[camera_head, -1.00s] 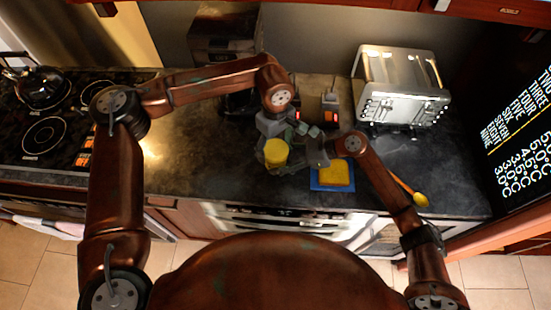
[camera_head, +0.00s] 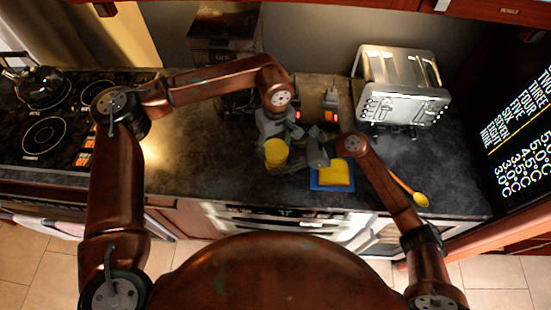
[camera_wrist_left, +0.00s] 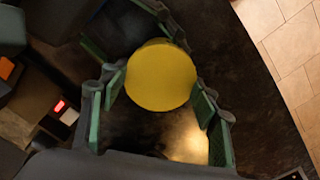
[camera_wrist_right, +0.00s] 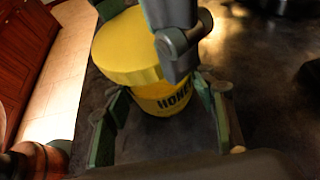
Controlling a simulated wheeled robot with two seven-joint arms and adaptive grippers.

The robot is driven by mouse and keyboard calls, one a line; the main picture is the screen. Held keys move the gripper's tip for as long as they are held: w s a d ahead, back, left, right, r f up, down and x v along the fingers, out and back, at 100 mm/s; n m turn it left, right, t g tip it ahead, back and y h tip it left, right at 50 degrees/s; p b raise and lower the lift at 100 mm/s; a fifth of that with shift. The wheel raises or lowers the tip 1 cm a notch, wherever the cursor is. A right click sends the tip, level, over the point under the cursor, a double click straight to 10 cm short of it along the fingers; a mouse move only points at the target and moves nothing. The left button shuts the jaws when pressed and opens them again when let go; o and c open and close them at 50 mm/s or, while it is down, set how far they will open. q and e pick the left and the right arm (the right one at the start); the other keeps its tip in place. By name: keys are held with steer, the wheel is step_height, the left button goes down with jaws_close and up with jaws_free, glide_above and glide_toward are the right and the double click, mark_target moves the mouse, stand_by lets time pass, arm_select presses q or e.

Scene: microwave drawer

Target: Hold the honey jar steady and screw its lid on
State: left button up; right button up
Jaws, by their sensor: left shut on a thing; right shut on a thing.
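The yellow honey jar (camera_wrist_right: 176,98), with dark HONEY lettering, stands between the fingers of my right gripper (camera_wrist_right: 162,108), which is shut on it from the side. Its round yellow lid (camera_wrist_right: 124,48) is on top of the jar; whether it sits level on the thread I cannot tell. In the left wrist view the lid (camera_wrist_left: 160,76) hides the jar below. My left gripper (camera_wrist_left: 160,90) is shut on the lid's rim from above, one finger on each side. In the head view the lid (camera_head: 276,148) shows at the counter's middle.
A yellow sponge (camera_head: 335,173) lies on a blue cloth (camera_head: 318,186) right of the jar. A yellow-tipped spoon (camera_head: 420,199) and a toaster (camera_head: 400,90) are farther right. A stove with a kettle (camera_head: 40,87) is at left. The counter (camera_head: 195,170) left of the jar is clear.

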arm_select(q)
steer(key=m, duration=0.7)
steer(key=o, duration=1.3)
steer(key=shift+r, duration=0.15)
steer(key=shift+r, duration=2.35)
